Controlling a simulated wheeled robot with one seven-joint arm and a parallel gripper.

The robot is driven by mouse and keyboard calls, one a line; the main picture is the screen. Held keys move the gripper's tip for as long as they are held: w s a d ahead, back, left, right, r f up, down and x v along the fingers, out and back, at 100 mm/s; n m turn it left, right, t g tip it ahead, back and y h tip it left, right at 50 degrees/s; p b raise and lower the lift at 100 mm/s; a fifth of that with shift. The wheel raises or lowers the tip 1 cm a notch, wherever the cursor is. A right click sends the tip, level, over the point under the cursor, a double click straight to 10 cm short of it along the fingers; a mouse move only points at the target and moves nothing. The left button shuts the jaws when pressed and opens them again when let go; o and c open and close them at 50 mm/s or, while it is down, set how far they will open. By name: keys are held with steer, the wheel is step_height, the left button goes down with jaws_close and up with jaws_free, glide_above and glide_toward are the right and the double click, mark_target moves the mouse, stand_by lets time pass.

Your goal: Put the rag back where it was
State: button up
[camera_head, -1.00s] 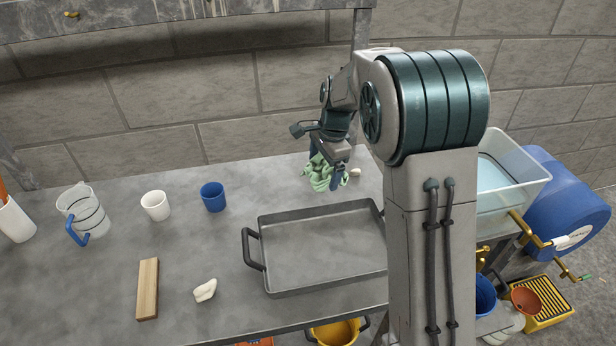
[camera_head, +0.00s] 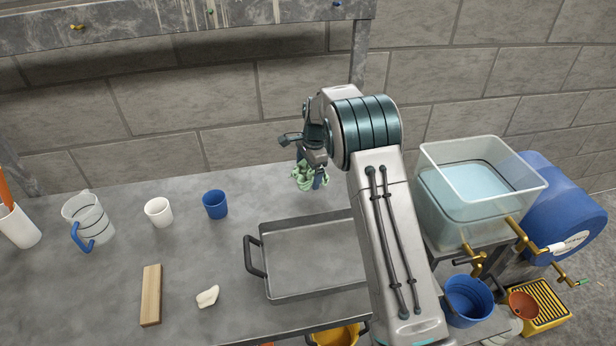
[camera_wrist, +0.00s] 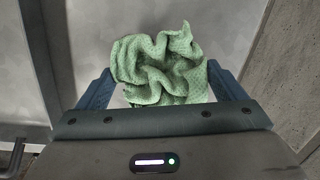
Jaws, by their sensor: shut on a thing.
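The rag is a crumpled light-green cloth (camera_head: 303,174). It also fills the space between the fingers in the wrist view (camera_wrist: 160,68). My gripper (camera_head: 311,178) is shut on the rag, with one blue finger on each side of it in the wrist view (camera_wrist: 160,88). In the head view the gripper and rag are at the back of the grey table (camera_head: 120,290), behind the grey tray (camera_head: 310,262). Whether the rag touches the tabletop is hard to tell. My arm hides the tray's right side.
A blue cup (camera_head: 215,205), a white cup (camera_head: 159,212) and a clear jug (camera_head: 87,218) stand to the left. A wooden block (camera_head: 151,295) and a pale lump (camera_head: 207,297) lie in front. A clear water tub (camera_head: 478,190) stands at right. A stone wall (camera_head: 200,110) is behind.

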mark_target(310, 171)
steer(key=shift+f, duration=1.65)
